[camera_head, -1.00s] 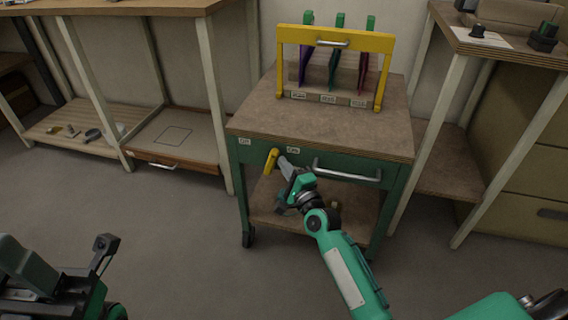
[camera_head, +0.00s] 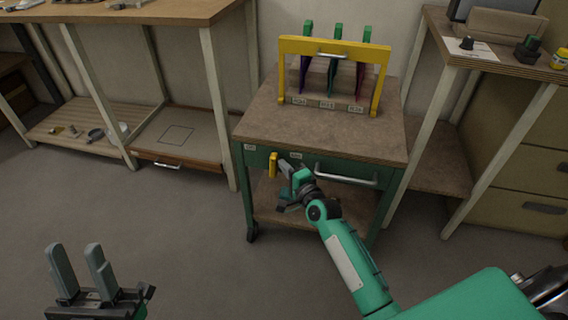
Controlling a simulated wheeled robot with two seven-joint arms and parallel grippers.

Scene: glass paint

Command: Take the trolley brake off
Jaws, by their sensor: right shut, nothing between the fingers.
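The trolley (camera_head: 320,127) has a brown top and a green front. Its yellow brake lever (camera_head: 273,164) hangs near the left end of the front, close to upright. A small label (camera_head: 250,147) sits left of it and another label (camera_head: 296,156) right of it; both are too small to read surely now. My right gripper (camera_head: 285,166) is shut and empty, its tips just right of the lever; I cannot tell whether they touch it. My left gripper (camera_head: 81,262) is open and empty, low at the left, far from the trolley.
A yellow-framed rack (camera_head: 333,45) with several coloured panes stands on the trolley. A silver handle (camera_head: 345,177) crosses its front, right of the lever. Benches stand left (camera_head: 140,12) and right (camera_head: 500,55). The floor (camera_head: 160,215) at left is clear.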

